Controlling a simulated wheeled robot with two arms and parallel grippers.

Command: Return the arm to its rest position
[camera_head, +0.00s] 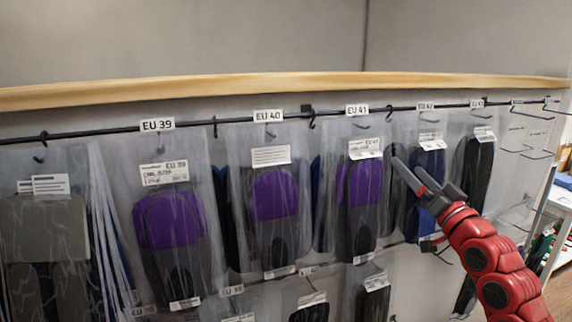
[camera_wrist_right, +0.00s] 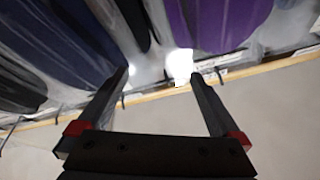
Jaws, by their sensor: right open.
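My right gripper (camera_head: 420,184) is in front of the hanging insole packs, at the right of the head view. Its two dark fingers are apart, with nothing visible between them; the fingers also show spread in the right wrist view (camera_wrist_right: 158,84). The fingertips are close to the EU 41 pack (camera_head: 358,208), which is purple and black, and the dark blue pack (camera_head: 431,160) under EU 42. I cannot tell whether they touch. My red right arm comes in from the lower right. My left gripper is not in view.
More packs hang on the black rail (camera_head: 190,126), such as the EU 39 pack (camera_head: 170,222) and the EU 40 pack (camera_head: 274,195). A wooden beam (camera_head: 270,83) runs above. Empty hooks (camera_head: 525,150) are at the right. A lower row of packs hangs below.

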